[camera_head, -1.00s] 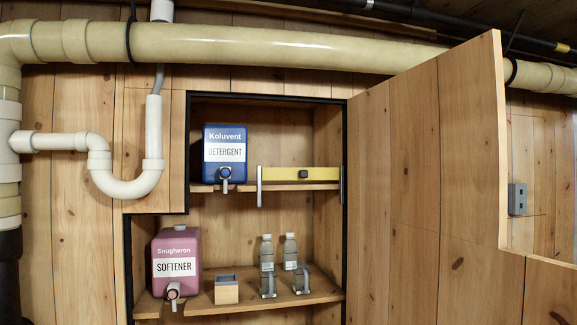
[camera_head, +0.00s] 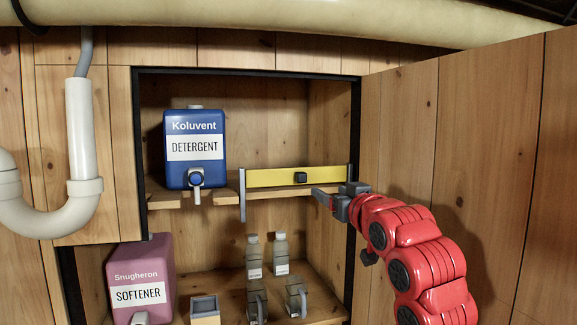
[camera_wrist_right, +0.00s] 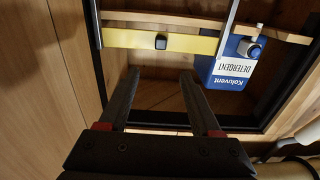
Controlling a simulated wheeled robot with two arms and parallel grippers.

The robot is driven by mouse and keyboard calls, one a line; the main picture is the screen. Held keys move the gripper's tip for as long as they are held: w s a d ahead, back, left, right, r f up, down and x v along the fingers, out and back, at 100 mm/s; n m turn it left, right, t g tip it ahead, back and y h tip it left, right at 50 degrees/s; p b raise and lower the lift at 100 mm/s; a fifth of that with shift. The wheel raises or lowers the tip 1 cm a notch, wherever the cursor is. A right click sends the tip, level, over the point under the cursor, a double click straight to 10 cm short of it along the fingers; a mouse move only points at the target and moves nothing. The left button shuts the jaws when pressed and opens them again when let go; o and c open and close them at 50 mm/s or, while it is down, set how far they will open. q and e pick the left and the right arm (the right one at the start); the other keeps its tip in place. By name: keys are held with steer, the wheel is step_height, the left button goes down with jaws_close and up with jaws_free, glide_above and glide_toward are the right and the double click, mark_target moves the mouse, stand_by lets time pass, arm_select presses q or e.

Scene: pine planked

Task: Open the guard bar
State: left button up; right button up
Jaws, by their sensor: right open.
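The yellow guard bar (camera_head: 275,178) spans the right part of the upper shelf, between a grey upright (camera_head: 242,196) at its left end and the right side of the cabinet. A dark square knob (camera_head: 301,178) sits on its front. In the right wrist view the bar (camera_wrist_right: 190,43) and its knob (camera_wrist_right: 160,42) lie beyond my fingertips. My right gripper (camera_head: 322,197), on a red arm, is just below and right of the knob, apart from it as far as I can tell. Its two fingers (camera_wrist_right: 158,76) are spread with nothing between them. My left gripper is not in view.
A blue detergent container (camera_head: 195,150) stands on the upper shelf, left of the bar. The open cabinet door (camera_head: 455,150) is at right, close to my arm.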

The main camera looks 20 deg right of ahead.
steer(key=p, duration=0.9)
glide_toward(303, 175)
steer(key=w, duration=0.8)
steer(key=shift+a+r, duration=0.15)
steer(key=shift+w, duration=0.45)
jaws_close()
